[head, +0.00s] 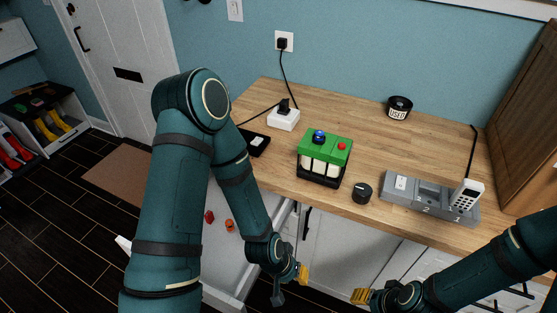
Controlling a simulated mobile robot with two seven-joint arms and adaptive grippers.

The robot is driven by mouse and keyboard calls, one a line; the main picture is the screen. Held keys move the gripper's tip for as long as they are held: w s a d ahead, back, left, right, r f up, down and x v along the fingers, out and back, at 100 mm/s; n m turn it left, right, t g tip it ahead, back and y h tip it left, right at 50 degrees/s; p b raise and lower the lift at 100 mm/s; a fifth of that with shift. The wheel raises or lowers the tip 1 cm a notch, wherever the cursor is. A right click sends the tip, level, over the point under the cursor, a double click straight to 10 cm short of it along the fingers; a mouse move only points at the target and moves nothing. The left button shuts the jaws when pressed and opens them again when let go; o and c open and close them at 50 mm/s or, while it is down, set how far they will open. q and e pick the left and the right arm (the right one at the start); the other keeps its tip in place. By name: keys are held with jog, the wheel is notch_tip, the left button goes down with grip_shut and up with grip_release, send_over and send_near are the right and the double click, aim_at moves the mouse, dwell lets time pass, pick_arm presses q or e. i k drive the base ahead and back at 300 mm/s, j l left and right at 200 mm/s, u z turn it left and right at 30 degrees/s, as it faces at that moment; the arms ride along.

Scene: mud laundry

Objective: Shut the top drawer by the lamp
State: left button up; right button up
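A white drawer (229,262) stands pulled open below the counter's left part. My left arm crosses in front of it and hides much of it. Small red and orange items lie inside. On the counter above stands a green-topped unit (338,147) with a blue dome (319,137) and a red button; I cannot tell if this dome is the lamp. My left gripper (290,285) is at the drawer's right front side, fingers apart and empty; contact with the drawer is unclear. My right gripper (362,297) is low, in front of the cabinets, its fingers partly hidden.
The wooden counter (375,145) also holds a white plug block (283,119), a black pad (256,143), a black knob (362,193), a black tin (399,108) and a grey tray (422,199) with a handset (468,194). A shoe shelf (44,117) stands far left.

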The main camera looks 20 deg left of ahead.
aim_at(227, 280)
jog(key=k+u, duration=0.4)
jog(key=k+j+u, duration=0.1)
jog(key=j+u, duration=0.15)
jog(key=j, duration=0.2)
jog(key=j+u, duration=0.3)
jog(key=k+l+z, duration=0.15)
jog(key=l, duration=0.35)
jog(key=l+z, duration=0.1)
jog(key=l, duration=0.45)
jog(key=i+j, duration=0.15)
jog(key=j, duration=0.15)
jog(key=i+j, duration=0.1)
jog(key=j, duration=0.15)
